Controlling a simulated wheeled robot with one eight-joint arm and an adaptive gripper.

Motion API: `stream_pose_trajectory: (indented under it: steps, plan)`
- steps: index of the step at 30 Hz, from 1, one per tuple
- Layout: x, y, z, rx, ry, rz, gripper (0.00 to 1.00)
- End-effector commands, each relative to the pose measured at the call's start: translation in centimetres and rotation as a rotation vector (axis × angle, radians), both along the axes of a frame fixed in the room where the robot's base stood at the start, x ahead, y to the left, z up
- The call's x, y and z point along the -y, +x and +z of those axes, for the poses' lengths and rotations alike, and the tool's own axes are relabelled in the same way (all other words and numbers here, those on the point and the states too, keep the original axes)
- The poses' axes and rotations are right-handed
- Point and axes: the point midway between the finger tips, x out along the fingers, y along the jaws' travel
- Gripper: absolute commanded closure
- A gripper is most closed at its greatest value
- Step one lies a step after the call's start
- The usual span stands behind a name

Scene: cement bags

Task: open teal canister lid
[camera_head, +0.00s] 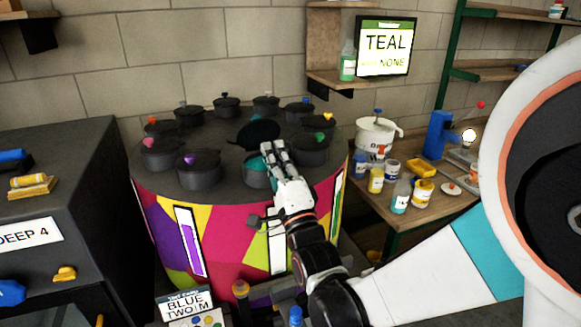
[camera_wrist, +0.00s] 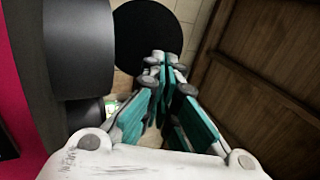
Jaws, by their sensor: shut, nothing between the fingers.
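The canister with teal inside (camera_head: 256,181) stands at the front of the round carousel. A dark round lid (camera_head: 258,133) is tilted up behind it, and teal shows in the canister's mouth. My gripper (camera_head: 272,148) is over the right part of that canister, in front of the raised lid; whether it touches either is unclear. Its fingers are together and empty. In the wrist view, the closed fingertips (camera_wrist: 165,62) lie over a black disc (camera_wrist: 148,25), probably the lid. A dark cylinder (camera_wrist: 78,45) is at left there. My gripper hides part of the canister.
Several lidded black pots with coloured knobs, such as the purple one (camera_head: 198,175), ring the carousel (camera_head: 230,230). A screen (camera_head: 386,47) reads TEAL and NONE. A wooden table with a white bucket (camera_head: 377,137) and bottles stands right; a dark cabinet (camera_head: 60,180) stands left.

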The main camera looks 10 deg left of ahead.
Motion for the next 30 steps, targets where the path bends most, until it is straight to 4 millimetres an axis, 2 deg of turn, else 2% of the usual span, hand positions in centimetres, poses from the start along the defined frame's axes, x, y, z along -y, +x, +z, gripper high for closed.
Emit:
stream_pose_trajectory:
  steps: [3, 9, 30]
  plan:
    - [-0.9, 1.4, 0.9, 0.0, 0.0, 0.0, 1.0]
    - [-1.7, 2.9, 1.8, 0.0, 0.0, 0.0, 1.0]
    - [-2.1, 3.4, 2.6, -0.038, -0.024, 0.0, 1.0]
